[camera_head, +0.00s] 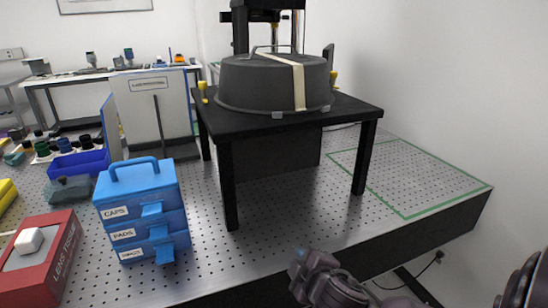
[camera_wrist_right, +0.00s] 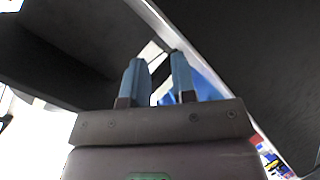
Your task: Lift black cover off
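The black cover (camera_head: 272,82), a rounded dark tub shape with a handle on top, sits on a black raised table (camera_head: 300,116). A cream strap (camera_head: 297,75) runs over its top and down its front. My right gripper (camera_head: 298,264) is low at the bottom of the head view, in front of the bench edge and well apart from the cover. In the right wrist view its two blue fingers (camera_wrist_right: 157,78) stand apart with nothing between them. The cover cannot be made out in the wrist view. My left gripper is not in view.
A blue drawer box (camera_head: 142,212) with labels such as CAPS and PADS stands left on the perforated bench (camera_head: 255,222). Yellow-topped posts (camera_head: 203,90) stand at the table's corners. A green-outlined area (camera_head: 425,170) at right is clear.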

